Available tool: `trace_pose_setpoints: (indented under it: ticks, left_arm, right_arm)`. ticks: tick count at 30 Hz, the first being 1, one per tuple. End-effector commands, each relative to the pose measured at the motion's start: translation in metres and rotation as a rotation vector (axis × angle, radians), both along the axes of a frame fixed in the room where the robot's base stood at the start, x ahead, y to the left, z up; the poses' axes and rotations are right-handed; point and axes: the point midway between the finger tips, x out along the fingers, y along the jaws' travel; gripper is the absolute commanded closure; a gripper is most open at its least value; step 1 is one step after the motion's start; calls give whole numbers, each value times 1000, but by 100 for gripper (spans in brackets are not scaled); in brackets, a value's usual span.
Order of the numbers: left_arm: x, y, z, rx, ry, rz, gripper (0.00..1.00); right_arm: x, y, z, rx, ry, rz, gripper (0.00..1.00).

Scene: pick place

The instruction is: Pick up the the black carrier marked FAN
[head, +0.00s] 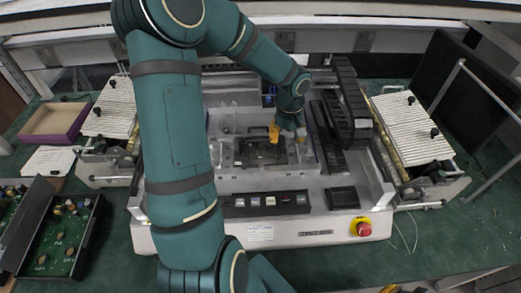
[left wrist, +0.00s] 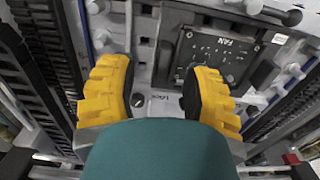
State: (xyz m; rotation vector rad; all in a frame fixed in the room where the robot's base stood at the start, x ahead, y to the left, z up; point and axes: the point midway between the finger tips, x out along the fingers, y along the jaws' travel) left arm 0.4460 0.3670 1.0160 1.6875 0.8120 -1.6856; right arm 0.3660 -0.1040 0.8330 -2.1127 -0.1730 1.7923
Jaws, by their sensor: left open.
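The black carrier marked FAN (left wrist: 218,58) lies flat in the machine, at the upper right of the left wrist view. In the head view the carrier (head: 256,157) is a dark plate in the machine's middle, partly hidden by my gripper. My left gripper (head: 288,134) has yellow fingers and hangs over the carrier's right part. In the left wrist view my left gripper (left wrist: 157,92) is open, with nothing between its fingers. The carrier lies beyond the right finger, apart from the grip gap. A small yellow piece at the head view's bottom edge may be my right gripper (head: 389,289).
A black cable chain (head: 347,100) stands right of the carrier. A button panel (head: 265,203) and a red emergency stop (head: 362,228) are at the machine's front. Ribbed white racks (head: 412,127) flank it. A tray of circuit boards (head: 68,235) lies at left.

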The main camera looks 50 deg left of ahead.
Motion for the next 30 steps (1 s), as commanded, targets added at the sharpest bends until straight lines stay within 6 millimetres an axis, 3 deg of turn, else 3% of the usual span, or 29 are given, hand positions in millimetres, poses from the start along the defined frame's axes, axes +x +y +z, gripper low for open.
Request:
trace_pose_setpoints:
  ticks: [7,17,20,21,22,30]
  left_arm:
    - [-1,6,-35,-2,2,0,52]
    - [-1,6,-40,-1,1,-1,52]
    - [-1,6,-40,-1,1,0,81]
    - [-1,6,-40,-1,1,0,95]
    - [-1,6,-40,-1,1,0,100]
    - [-1,6,-40,-1,1,0,100]
  right_arm:
    - [0,0,-4,0,0,0,100]
    - [0,0,-4,-1,0,0,100]
    - [0,0,-4,-1,0,0,100]
    - [0,0,-4,-1,0,0,100]
    - [0,0,-4,-1,0,0,100]
    - [0,0,-4,-1,0,0,100]
